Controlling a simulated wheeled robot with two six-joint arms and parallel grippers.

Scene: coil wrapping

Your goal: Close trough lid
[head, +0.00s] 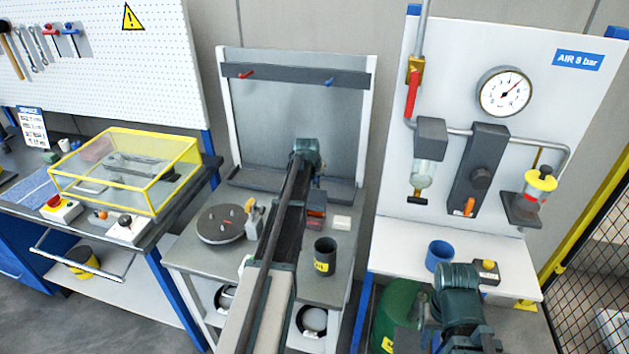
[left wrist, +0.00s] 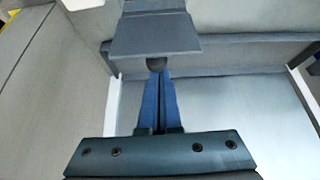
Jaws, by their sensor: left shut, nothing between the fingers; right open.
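The only plainly lid-like thing in the head view is a clear, yellow-framed cover (head: 178,182) over dark parts on the left bench. I cannot tell for sure whether it is the trough lid. My left gripper (head: 305,152) reaches forward over the middle bench, and its fingertips are hidden there. In the left wrist view its blue fingers (left wrist: 158,98) are shut and empty. A dark grey plate (left wrist: 155,38) with a round dark knob (left wrist: 157,64) shows just beyond the fingertips; contact is unclear. My right gripper (head: 462,290) is open at the lower right, its fingers hard to see.
The middle bench holds a round dark disc (head: 222,223), a black cup (head: 325,256) and a grey back panel (head: 270,110) with a dark rail (head: 345,79). A blue cup (head: 439,254) stands near my right gripper. Yellow-framed fencing (head: 583,215) bounds the right.

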